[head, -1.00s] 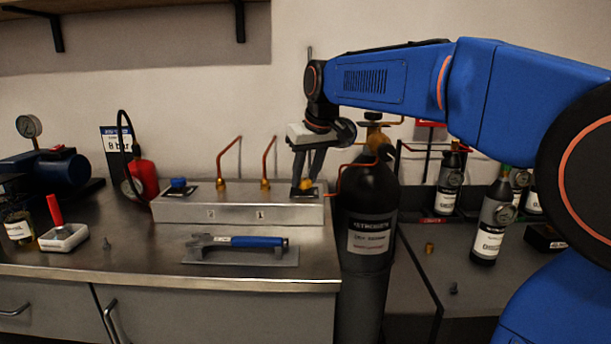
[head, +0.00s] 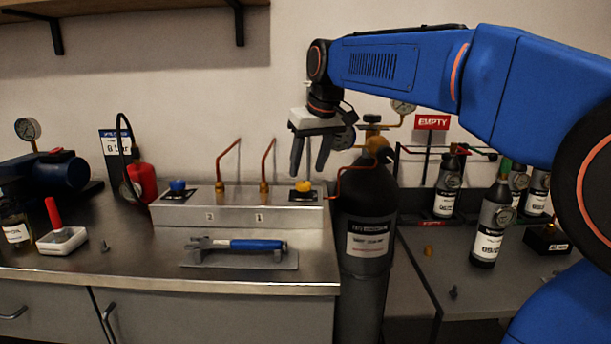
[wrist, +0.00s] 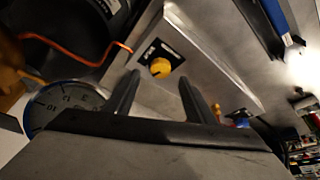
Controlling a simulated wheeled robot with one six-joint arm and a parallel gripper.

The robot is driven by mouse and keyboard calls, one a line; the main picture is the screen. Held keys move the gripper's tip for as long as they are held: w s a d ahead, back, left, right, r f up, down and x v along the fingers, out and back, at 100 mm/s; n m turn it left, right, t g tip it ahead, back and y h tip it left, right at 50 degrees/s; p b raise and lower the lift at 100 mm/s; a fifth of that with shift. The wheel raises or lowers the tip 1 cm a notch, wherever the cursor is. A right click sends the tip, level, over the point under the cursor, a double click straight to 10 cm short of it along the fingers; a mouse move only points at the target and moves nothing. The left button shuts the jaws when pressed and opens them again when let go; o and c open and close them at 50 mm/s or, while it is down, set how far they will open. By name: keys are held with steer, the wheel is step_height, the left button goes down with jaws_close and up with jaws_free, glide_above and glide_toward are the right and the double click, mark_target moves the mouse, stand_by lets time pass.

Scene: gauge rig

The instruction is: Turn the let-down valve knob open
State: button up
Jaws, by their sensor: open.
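A yellow knob (head: 304,186) sits on a black label plate at the right end of the steel manifold block (head: 240,214). In the wrist view the yellow knob (wrist: 160,67) shows a dark pointer mark; the plate's lettering is too small to read. A blue knob (head: 178,186) sits at the block's left end. I cannot tell from lettering which is the let-down valve. My gripper (head: 309,172) is open, pointing down, just above the yellow knob and apart from it. In the wrist view my gripper (wrist: 158,82) has empty space between its fingers.
A dark gas cylinder (head: 365,210) with a brass regulator stands right of the block, close to my gripper. Copper pipes (head: 268,160) rise from the block. A blue-handled wrench (head: 245,245) lies in front. Small bottles (head: 490,225) stand at right.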

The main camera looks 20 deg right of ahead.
steer(key=v, duration=1.2)
steer(key=shift+s+r, duration=0.2)
steer(key=shift+r, duration=0.1)
steer(key=m+g+h, duration=0.1)
steer(key=m+g, duration=0.3)
steer(key=m, duration=1.4)
glide_toward(303, 182)
step_height(303, 182, down, 8)
steer(key=shift+f, duration=0.1)
